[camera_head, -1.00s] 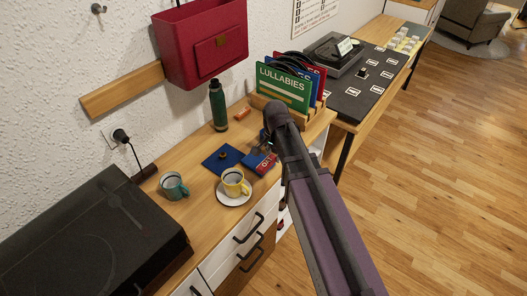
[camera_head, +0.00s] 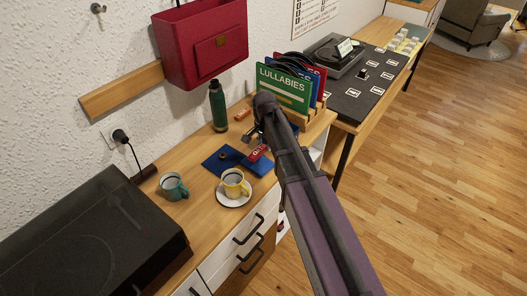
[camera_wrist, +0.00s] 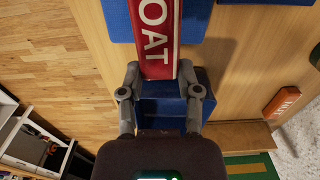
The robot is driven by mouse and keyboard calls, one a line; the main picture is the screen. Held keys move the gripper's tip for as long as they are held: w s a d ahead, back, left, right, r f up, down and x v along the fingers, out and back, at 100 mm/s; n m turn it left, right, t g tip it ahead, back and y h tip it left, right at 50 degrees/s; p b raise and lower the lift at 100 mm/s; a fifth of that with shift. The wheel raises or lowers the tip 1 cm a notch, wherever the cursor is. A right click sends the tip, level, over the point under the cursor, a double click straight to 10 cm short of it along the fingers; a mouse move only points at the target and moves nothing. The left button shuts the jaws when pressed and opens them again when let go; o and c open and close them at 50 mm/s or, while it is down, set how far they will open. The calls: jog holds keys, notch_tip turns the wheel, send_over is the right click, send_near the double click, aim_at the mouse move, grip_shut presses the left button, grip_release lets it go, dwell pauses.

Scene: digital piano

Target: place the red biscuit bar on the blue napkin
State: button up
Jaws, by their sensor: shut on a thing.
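A red bar with white lettering (camera_head: 257,153) is held in my gripper (camera_wrist: 159,75); "OAT" is readable on it in the wrist view (camera_wrist: 156,35). The two fingers are closed on the near end of the bar. The dark blue napkin (camera_head: 214,166) lies flat on the wooden top, left of the bar in the head view, with a small dark round item (camera_head: 222,155) on it. A brighter blue flat-topped thing (camera_head: 263,168) lies beside the napkin, under or just below the bar. My arm hides part of this area in the head view.
A yellow cup (camera_head: 233,180) on a white saucer and a teal mug (camera_head: 173,186) stand near the napkin. A green bottle (camera_head: 218,106), an orange bar (camera_head: 243,114) and a record rack (camera_head: 290,85) stand behind. Another blue block (camera_wrist: 175,100) sits below my gripper.

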aim_at(264, 156)
jog(key=shift+f+b, duration=1.6)
jog(key=shift+f, duration=0.2)
jog(key=shift+f, duration=0.1)
jog(key=o, duration=0.9)
jog(key=shift+o, duration=0.2)
notch_tip(264, 156, up, 12)
jog(key=p, duration=1.2)
jog(key=s+d+n, duration=0.7)
jog(key=s+d, duration=0.9)
jog(key=d, duration=0.1)
jog(key=shift+n, duration=0.3)
